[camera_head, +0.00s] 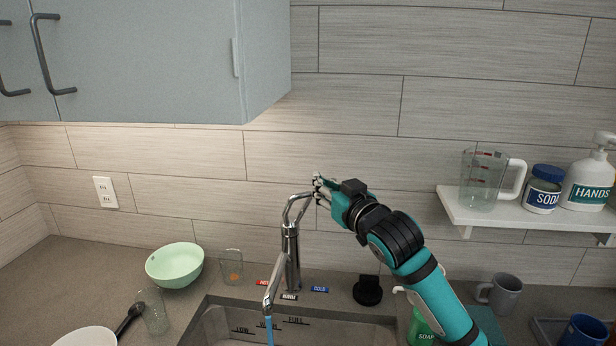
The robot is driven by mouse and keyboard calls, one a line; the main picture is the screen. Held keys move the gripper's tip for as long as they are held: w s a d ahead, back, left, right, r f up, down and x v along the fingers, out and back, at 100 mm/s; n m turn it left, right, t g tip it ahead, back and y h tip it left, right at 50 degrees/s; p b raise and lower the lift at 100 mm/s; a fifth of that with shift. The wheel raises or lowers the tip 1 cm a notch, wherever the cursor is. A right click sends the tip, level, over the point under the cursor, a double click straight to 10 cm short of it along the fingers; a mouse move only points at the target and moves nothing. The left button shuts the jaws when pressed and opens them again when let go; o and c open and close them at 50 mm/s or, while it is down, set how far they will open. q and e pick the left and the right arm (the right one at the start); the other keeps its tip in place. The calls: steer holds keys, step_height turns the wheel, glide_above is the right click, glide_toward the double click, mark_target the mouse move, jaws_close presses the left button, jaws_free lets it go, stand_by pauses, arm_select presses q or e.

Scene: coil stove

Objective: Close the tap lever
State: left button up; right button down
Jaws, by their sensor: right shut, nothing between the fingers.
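The chrome tap (291,245) stands behind the sink (222,315). A blue stream of water (269,330) runs down from its spout (275,285). The tap lever (296,204) is the thin looped piece at the top, tilted up and to the right. My right gripper (318,188) is shut and empty at the lever's upper right end, close to it; I cannot tell whether they touch. Labels for hot (263,282), warm (289,296) and cold (319,289) lie around the tap base. My left gripper is not in view.
A green bowl (174,265), glasses (232,265) and a dark utensil (130,318) stand left of the sink. A black round object (367,291), a green soap bottle (421,328) and a grey mug (504,293) are on the right. A shelf (470,213) and wall cabinet (150,60) project above.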

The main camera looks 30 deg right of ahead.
steer(key=p, duration=0.5)
glide_above(307, 196)
steer(key=w, duration=0.3)
steer(key=shift+s+f+p, duration=0.25)
steer(key=shift+s+f, duration=0.2)
steer(key=shift+s, duration=0.15)
steer(key=shift+s+f+p, duration=0.2)
steer(key=shift+s+f, duration=0.2)
steer(key=shift+s, duration=0.2)
steer(key=shift+s+f, duration=0.2)
steer(key=shift+s, duration=0.1)
steer(key=shift+f, duration=0.3)
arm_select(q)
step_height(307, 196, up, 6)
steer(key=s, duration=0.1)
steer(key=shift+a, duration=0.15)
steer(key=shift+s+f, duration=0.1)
